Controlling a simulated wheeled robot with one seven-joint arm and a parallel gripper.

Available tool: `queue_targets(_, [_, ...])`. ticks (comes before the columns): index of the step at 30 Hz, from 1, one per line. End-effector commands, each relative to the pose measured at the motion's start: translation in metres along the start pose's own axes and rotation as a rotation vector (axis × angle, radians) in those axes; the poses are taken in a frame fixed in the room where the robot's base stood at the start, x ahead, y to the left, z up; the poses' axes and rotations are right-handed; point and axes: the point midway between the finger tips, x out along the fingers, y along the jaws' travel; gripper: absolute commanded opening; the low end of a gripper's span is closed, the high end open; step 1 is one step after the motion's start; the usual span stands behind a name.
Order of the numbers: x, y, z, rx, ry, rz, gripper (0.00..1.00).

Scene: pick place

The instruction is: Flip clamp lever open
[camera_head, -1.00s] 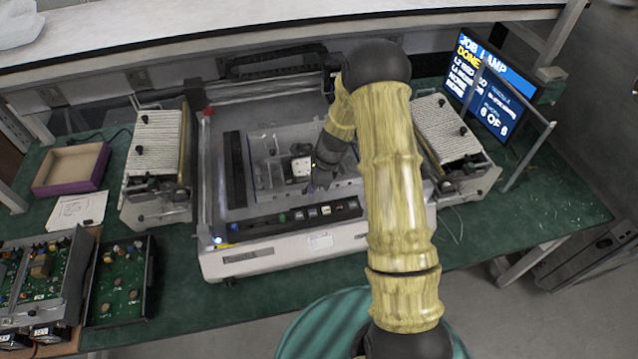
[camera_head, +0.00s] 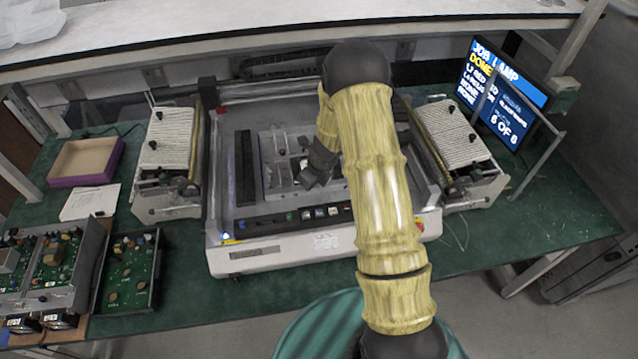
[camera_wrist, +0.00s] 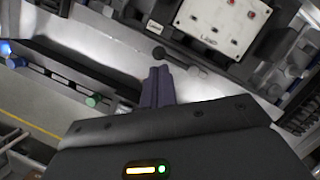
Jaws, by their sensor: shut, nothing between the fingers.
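In the wrist view, a dark clamp lever (camera_wrist: 182,63) with a round knob at its left end lies beside a white plate (camera_wrist: 222,20) with red marks. The plate sits in a dark fixture on the machine bed. My gripper (camera_wrist: 158,72) is shut and empty, its fingertips just below the lever; whether they touch it I cannot tell. In the head view my gripper (camera_head: 306,181) is low over the front right part of the fixture and hides much of the plate. The lever cannot be made out there.
The machine (camera_head: 290,250) has a front button panel (camera_head: 300,218). Ribbed units stand on its left (camera_head: 170,140) and right (camera_head: 440,130). A monitor (camera_head: 505,95) is at the back right. Circuit boards (camera_head: 130,270) and an open box (camera_head: 85,162) are on the left. A shelf runs above.

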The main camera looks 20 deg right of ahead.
Motion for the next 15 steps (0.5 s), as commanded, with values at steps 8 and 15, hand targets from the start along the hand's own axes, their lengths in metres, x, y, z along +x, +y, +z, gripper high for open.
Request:
queue_targets(8, [0.0010, 0.0011, 0.0024, -0.005, 0.000, 0.001, 0.00])
queue_targets(15, [0.0017, 0.0048, 0.0047, -0.012, 0.000, 0.003, 0.00])
